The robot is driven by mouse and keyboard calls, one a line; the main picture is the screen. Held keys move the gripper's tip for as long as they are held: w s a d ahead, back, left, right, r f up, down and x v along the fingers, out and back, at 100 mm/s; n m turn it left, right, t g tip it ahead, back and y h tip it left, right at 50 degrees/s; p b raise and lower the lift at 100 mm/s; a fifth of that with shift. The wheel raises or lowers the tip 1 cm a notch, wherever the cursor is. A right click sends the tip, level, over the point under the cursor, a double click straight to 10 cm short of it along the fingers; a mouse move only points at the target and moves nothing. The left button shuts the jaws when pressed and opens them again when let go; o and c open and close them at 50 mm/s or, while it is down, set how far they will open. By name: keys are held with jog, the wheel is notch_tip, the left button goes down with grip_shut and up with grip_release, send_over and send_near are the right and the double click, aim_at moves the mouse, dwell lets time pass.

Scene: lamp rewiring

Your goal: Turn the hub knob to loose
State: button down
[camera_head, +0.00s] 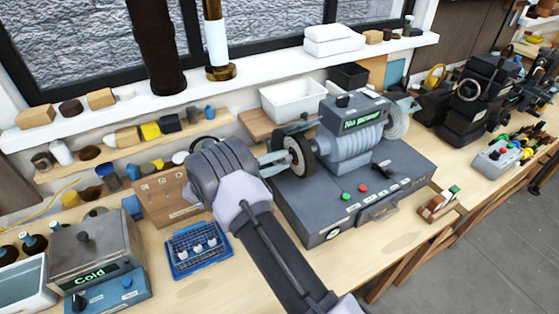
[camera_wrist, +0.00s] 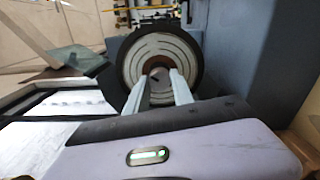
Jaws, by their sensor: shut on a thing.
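The hub knob (camera_wrist: 160,77) is a small round grey piece at the centre of a pale, ringed disc (camera_wrist: 185,50) with a dark rim. In the wrist view, the two pale fingers of my gripper (camera_wrist: 160,88) reach to the knob from both sides and are shut on it. In the head view, my gripper (camera_head: 284,155) meets the left face of the dark-rimmed wheel (camera_head: 306,160) on the grey winding machine (camera_head: 405,160). The knob itself is hidden there by the fingers. I cannot read the knob's turned position.
The machine's front has a green and a red button (camera_head: 362,188) and a small lit display (camera_head: 363,121). A blue tray (camera_head: 190,265) and a box reading "Cold" (camera_head: 95,245) are at left. A wooden block (camera_head: 436,207) lies at the machine's right. Shelves line the window.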

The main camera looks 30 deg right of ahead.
jog(key=n+p, duration=0.1)
jog(key=n, duration=0.5)
jog(key=shift+n, duration=0.3)
jog(key=n+p, duration=0.1)
jog(key=n, duration=0.5)
jog(key=shift+n, duration=0.3)
jog(key=c, duration=1.1)
grip_release()
jog(key=a, duration=1.7)
jog(key=shift+s+a, duration=0.2)
jog(key=shift+s, duration=0.15)
